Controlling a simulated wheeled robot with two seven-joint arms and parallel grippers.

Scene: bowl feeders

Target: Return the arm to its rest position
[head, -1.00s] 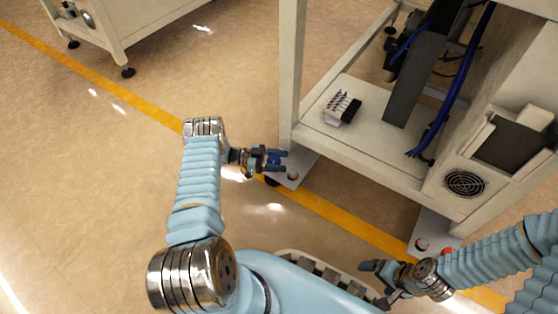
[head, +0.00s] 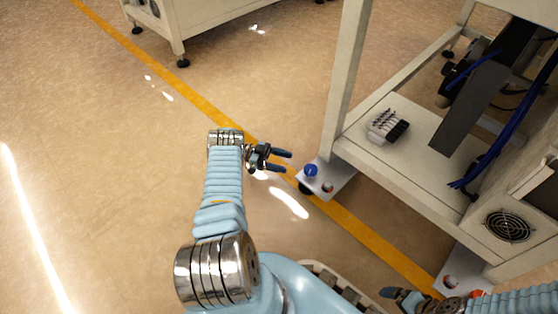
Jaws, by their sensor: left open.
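My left gripper (head: 280,160) shows in the head view over the floor, left of the machine frame's near foot. Its two dark blue fingers are apart with nothing between them. My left arm is bent, its forearm reaching up the picture. My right gripper (head: 398,300) is at the bottom right edge, partly cut off by the picture. Its finger state cannot be made out.
A machine frame (head: 352,90) stands at the right, with a connector block (head: 388,127) on its lower shelf and a fan grille (head: 507,226). A foot plate (head: 328,176) carries a blue knob (head: 310,170). Another cabinet (head: 215,18) stands at top. Floor at left is clear.

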